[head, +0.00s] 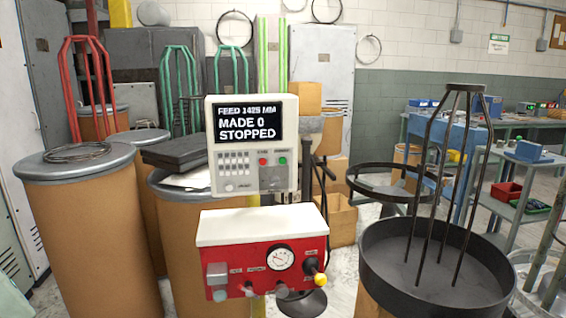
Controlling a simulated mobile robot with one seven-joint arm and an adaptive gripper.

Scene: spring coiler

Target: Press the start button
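A pale control panel (226,191) stands upright in the middle of the head view. Its dark screen (248,123) reads "FEED 1425 MM", "MADE 0", "STOPPED". Below the screen are a keypad (234,161), a small red button (263,162) and, to its right, a small green button (282,161). The labels above the buttons are too small to read. My gripper is not in view, and nothing touches the panel's front.
Below the panel is a red box (240,261) with a gauge (280,258) and a yellow-tipped knob (320,279). Brown drums (92,240) stand at left. A black round tray with upright rods (375,268) stands at right. Benches (534,175) are behind it.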

